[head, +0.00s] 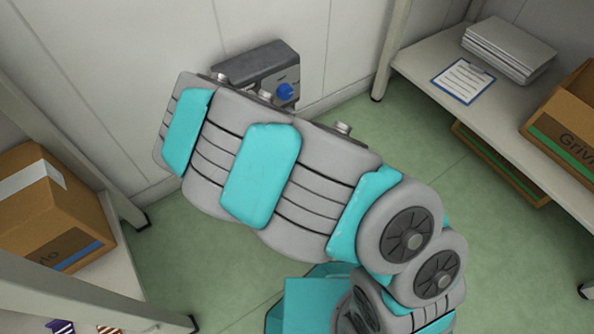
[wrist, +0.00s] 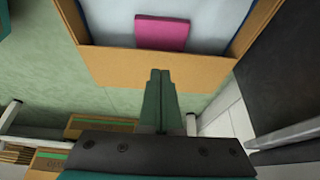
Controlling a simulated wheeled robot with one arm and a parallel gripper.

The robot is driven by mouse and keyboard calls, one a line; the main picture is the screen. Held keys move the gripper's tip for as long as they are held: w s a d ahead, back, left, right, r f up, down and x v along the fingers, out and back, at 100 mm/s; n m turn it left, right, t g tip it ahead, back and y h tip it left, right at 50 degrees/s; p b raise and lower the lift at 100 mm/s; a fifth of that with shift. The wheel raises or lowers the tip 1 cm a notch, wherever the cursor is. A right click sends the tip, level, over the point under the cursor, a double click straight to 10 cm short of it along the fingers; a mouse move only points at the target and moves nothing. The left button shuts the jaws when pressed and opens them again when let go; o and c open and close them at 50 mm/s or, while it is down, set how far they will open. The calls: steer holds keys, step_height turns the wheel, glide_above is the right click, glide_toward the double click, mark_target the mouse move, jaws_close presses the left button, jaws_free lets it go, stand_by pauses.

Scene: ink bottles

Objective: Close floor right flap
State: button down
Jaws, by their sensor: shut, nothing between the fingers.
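In the wrist view, an open cardboard box on the floor shows at the top, with a pale lining and a pink item (wrist: 162,33) inside. A brown cardboard flap (wrist: 110,66) runs along its near edge and appears folded outward. My gripper (wrist: 160,72) is shut and empty, its fingertips overlapping this flap in the picture; I cannot tell if they touch it. Which flap is the right one is not clear. In the head view my arm fills the middle, and neither my gripper nor this open box can be made out.
A shelf at right in the head view holds papers (head: 508,48), a clipboard (head: 463,80) and a carton (head: 568,125). Another carton (head: 500,165) lies beneath it. A carton (head: 45,205) stands on the left shelf. A grey device (head: 258,68) is at the back wall. Green floor (head: 200,260) is open between.

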steer(key=s+a+r, duration=0.2)
steer(key=s+a, duration=0.3)
steer(key=a, duration=0.2)
steer(key=shift+s+a+p, duration=0.25)
steer(key=shift+p, duration=0.1)
steer(key=s+d+r+n+g+y+p, duration=0.1)
steer(key=s+d+r+p, duration=0.15)
steer(key=d+r, duration=0.65)
steer(key=s+d+r+n+g+p, duration=0.1)
steer(key=d+r+g+p, duration=0.3)
steer(key=r, duration=0.8)
steer(key=s+d+r+n+y+p, duration=0.1)
steer(key=s+d+r+n+p, duration=0.1)
steer(key=s+d+r+n, duration=0.2)
steer(key=s+d+r+n+y+p, duration=0.1)
steer(key=s+d+r+n+p, duration=0.2)
steer(key=s+d+r, duration=0.3)
steer(key=s+r+n, duration=0.1)
steer(key=s+r, duration=0.4)
steer(key=s, duration=0.4)
steer(key=shift+n+y, duration=0.4)
